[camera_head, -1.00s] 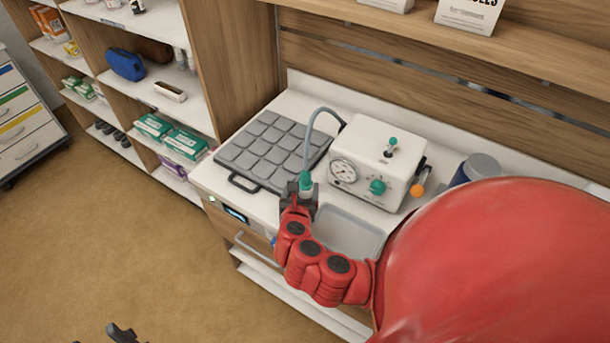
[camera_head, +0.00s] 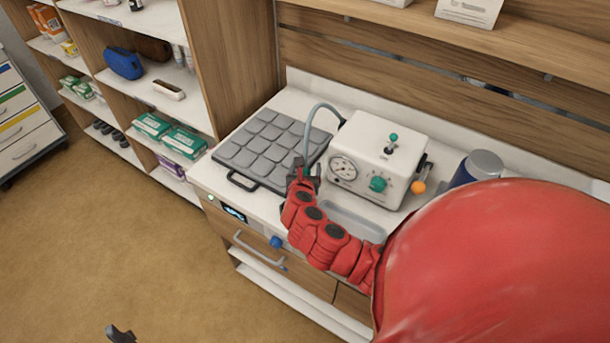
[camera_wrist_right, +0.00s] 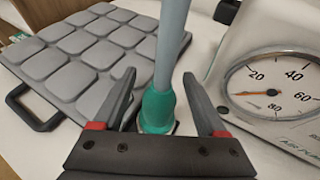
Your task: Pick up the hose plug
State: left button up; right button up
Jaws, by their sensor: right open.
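The hose plug (camera_wrist_right: 158,108) is teal and sits on the lower end of a grey-blue hose (camera_wrist_right: 171,40). In the right wrist view my right gripper (camera_wrist_right: 159,76) is open, with one finger on each side of the plug and visible gaps to both. In the head view the right gripper (camera_head: 303,178) is at the hose end, between the grey padded mat and the white gauge box, and it hides the plug. The hose (camera_head: 306,140) arches up behind it. A dark tip of my left gripper (camera_head: 122,333) shows at the bottom edge.
The white gauge box (camera_head: 372,155) stands right of the plug. The grey padded mat (camera_head: 264,150) lies left. A grey tray (camera_head: 352,222) is partly hidden behind my red right arm. A blue canister (camera_head: 474,168) stands farther right. The counter (camera_head: 215,177) has a drawer handle (camera_head: 262,250) below.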

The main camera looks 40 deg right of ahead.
jog(key=shift+w+d+f, duration=0.15)
jog(key=shift+w, duration=0.05)
grip_shut()
dwell(0.3)
